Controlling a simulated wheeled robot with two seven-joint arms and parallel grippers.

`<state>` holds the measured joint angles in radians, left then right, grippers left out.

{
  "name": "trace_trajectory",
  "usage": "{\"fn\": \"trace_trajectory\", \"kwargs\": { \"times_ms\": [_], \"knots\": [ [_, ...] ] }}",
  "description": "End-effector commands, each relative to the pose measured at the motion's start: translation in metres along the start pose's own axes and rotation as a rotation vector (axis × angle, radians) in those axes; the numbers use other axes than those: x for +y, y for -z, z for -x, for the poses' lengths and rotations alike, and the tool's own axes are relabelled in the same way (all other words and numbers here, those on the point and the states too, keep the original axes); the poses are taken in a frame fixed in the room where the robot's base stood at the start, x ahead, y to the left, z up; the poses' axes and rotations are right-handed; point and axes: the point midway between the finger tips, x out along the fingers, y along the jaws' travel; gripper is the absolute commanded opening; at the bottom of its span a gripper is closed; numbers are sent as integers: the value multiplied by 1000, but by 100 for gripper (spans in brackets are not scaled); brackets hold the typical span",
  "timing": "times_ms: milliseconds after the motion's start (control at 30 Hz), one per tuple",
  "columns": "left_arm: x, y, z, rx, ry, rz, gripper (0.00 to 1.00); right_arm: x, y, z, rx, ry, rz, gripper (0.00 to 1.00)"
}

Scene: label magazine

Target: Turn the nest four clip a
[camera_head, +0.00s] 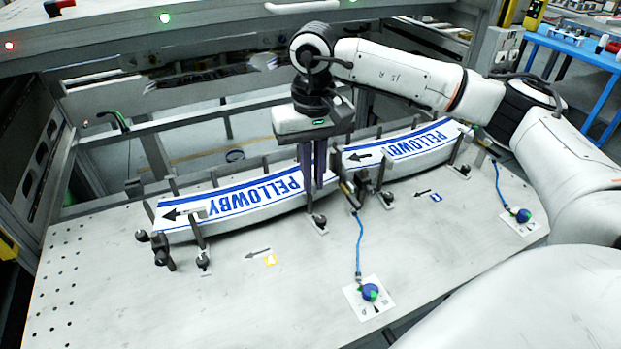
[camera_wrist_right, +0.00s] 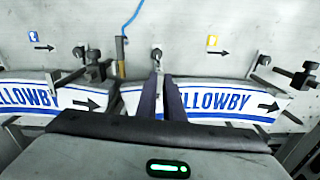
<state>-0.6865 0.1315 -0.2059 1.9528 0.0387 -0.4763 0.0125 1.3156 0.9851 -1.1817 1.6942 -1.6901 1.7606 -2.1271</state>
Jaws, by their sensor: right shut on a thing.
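My right gripper (camera_head: 312,182) points down at the front edge of the long curved label magazine, between two stacks printed PELLOWBY. Its dark fingers are shut on a slim upright clip (camera_wrist_right: 157,57), whose foot and black knob (camera_head: 318,220) show just below the fingertips. The fingers hide most of this clip. The left label stack (camera_head: 230,208) and the right label stack (camera_head: 410,148) lie along the magazine. Another clip (camera_head: 200,240) stands upright at the left stack's front edge. I cannot read a nest number. My left gripper is not in view.
A dark clamp block (camera_head: 368,188) stands close right of the gripper. Blue cables run to blue-green knobs (camera_head: 370,292) and (camera_head: 522,215) on white plates. Another clamp (camera_head: 160,248) stands at the left end. The grey table's front (camera_head: 200,310) is clear.

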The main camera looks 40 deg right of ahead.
Motion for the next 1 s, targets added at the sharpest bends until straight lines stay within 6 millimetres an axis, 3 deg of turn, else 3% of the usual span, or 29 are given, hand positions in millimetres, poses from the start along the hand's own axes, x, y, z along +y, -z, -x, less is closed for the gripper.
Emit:
{"fn": "trace_trajectory", "kwargs": {
  "times_ms": [400, 1000],
  "knots": [
    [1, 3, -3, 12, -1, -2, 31, 4, 1, 1, 3, 1, 205, 0],
    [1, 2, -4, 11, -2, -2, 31, 5, 2, 2, 5, 1, 240, 0]
  ]
}}
